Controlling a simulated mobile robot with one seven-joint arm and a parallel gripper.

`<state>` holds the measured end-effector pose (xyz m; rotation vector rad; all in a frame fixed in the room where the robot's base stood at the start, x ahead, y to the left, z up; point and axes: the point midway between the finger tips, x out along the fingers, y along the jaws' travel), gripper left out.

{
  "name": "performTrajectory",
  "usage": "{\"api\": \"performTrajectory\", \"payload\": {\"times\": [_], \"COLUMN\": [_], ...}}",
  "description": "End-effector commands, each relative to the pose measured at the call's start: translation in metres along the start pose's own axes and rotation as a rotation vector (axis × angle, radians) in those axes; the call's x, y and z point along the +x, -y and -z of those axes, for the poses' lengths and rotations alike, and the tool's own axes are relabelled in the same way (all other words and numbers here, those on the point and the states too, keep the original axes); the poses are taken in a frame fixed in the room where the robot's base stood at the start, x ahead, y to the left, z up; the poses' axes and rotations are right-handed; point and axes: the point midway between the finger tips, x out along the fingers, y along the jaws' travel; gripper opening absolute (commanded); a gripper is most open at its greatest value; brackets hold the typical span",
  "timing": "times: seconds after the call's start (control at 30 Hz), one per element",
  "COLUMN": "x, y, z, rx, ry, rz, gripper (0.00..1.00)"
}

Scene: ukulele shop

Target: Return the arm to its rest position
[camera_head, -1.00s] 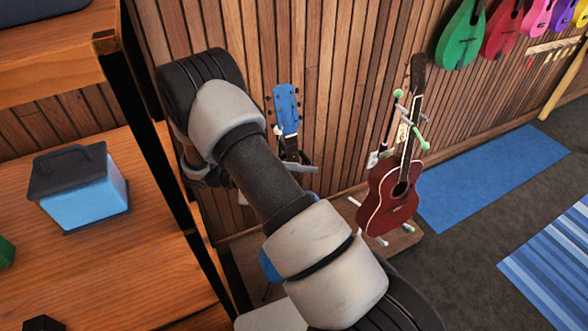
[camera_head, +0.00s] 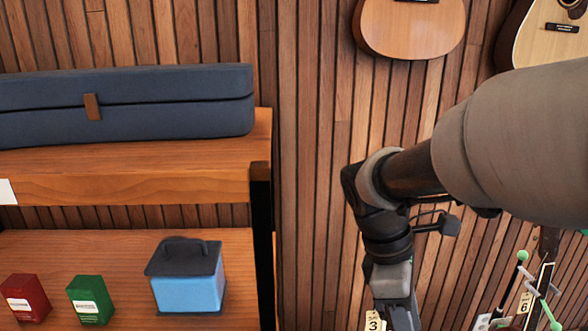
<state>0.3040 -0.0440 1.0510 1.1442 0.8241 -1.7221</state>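My arm reaches in from the right edge, bends at a dark joint and hangs down in front of the slatted wall. At its lower end, my gripper (camera_head: 392,290) is partly in view near the bottom edge. Its fingertips cannot be made out, so I cannot tell whether it is open or shut. No held object can be seen in it.
The wooden shelf (camera_head: 140,187) at left bears a long dark-blue case (camera_head: 170,100). Below stand a blue box with dark lid (camera_head: 187,290), a green box (camera_head: 90,300) and a red box (camera_head: 25,298). A green-tipped stand (camera_head: 545,290) is at lower right.

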Motion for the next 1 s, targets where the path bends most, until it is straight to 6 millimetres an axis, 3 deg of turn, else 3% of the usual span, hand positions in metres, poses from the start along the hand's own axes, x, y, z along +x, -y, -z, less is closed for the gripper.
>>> {"api": "performTrajectory", "payload": {"times": [0.1, 0.2, 0.6, 1.0], "x": [-0.02, -0.032, -0.066, -0.158], "y": [0.018, 0.028, 0.051, 0.056], "z": [-0.001, 0.001, 0.003, -0.031], "rx": [0.345, 0.583, 1.188, 1.203], "ry": [-0.195, -0.339, -0.779, -0.784], "rz": [-0.098, -0.136, -0.133, -0.126], "gripper": [0.39, 0.39, 0.39, 0.39]}}
